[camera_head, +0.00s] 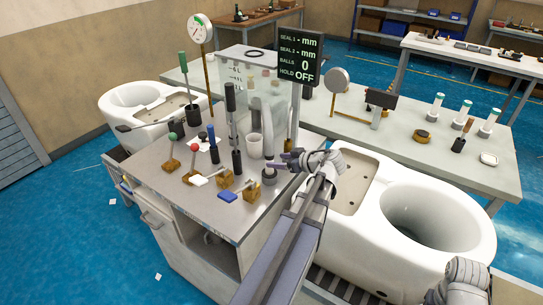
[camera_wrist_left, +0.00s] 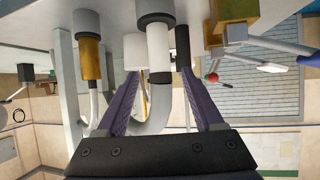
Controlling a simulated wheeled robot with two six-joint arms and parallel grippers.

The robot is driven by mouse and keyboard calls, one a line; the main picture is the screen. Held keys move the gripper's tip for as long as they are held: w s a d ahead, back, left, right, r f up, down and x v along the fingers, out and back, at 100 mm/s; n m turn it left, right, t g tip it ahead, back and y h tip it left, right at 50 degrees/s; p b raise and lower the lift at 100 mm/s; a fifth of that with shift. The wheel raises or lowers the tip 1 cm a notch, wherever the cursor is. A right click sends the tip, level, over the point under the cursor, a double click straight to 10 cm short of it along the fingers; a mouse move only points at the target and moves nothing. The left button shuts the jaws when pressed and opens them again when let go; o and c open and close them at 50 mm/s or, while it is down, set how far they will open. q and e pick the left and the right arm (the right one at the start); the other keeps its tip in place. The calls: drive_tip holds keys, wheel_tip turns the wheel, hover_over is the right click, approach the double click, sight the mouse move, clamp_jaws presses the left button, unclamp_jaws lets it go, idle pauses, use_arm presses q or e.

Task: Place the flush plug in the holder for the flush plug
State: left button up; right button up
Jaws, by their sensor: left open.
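I cannot tell for certain which piece is the flush plug or which is its holder. My left gripper (camera_head: 280,160) is open over the right edge of the grey bench, beside a grey upright piece (camera_head: 268,140) on a dark round base. In the left wrist view the spread purple fingers (camera_wrist_left: 160,76) have a white cylinder with a dark grey collar (camera_wrist_left: 158,45) and a curved grey pipe (camera_wrist_left: 160,108) between or just beyond them. Contact cannot be made out. A white cup (camera_head: 254,146) stands left of the grey piece. My right gripper's fingers are out of view.
The bench (camera_head: 150,170) carries black-handled tools (camera_head: 234,130) and several brass blocks (camera_head: 225,179). A display (camera_head: 299,58) rises behind. A white toilet (camera_head: 365,215) stands right of the bench. The table behind (camera_head: 400,140) holds several green-topped white pieces (camera_head: 464,109).

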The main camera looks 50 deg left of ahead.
use_arm(q)
drive_tip(key=p+v, duration=0.2)
drive_tip(key=v, duration=0.4)
drive_tip(key=shift+d, duration=0.25)
drive_tip(key=shift+r, duration=0.1)
